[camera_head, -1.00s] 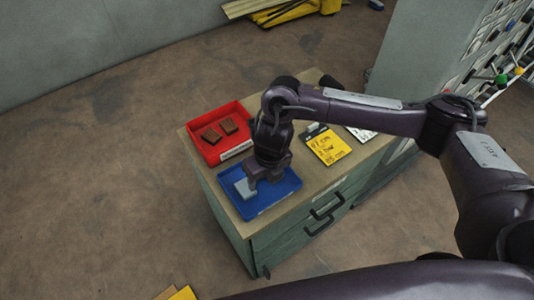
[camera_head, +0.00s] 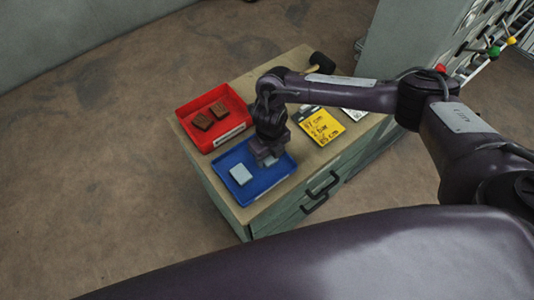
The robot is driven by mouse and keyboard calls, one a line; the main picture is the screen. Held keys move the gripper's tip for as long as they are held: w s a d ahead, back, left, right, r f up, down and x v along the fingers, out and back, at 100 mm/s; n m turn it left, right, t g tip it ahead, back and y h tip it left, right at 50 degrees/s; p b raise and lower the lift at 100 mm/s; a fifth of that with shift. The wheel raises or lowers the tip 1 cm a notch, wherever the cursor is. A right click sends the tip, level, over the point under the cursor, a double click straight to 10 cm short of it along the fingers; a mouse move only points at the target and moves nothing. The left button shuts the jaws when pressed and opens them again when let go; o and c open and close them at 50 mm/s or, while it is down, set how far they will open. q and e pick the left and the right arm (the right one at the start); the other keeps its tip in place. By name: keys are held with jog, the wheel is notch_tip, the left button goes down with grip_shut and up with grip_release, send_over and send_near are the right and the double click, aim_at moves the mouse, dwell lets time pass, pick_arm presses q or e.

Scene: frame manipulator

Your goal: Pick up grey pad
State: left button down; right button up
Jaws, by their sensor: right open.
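A grey pad (camera_head: 240,174) lies in the left part of the blue tray (camera_head: 254,194) on top of the cabinet. A second light grey piece (camera_head: 270,161) shows partly at the fingers of my right gripper (camera_head: 265,160); the gripper hides the rest of it. My right gripper is open, pointing down over the back right part of the blue tray. I cannot tell whether its fingers touch that piece. My left gripper is not in view.
A red tray (camera_head: 233,140) with two brown pads (camera_head: 211,116) stands behind the blue tray. A yellow card (camera_head: 320,126) with writing and a black-headed hammer (camera_head: 320,62) lie to the right on the cabinet top (camera_head: 285,70). Drawer handles (camera_head: 322,190) stick out in front.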

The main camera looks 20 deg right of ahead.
jog(key=shift+c, duration=1)
jog(key=c, duration=0.5)
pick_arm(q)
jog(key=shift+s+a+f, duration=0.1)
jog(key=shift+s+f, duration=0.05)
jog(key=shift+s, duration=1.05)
pick_arm(e)
jog(key=shift+c, duration=0.3)
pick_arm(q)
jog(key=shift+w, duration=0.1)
pick_arm(e)
jog(key=shift+r, duration=0.1)
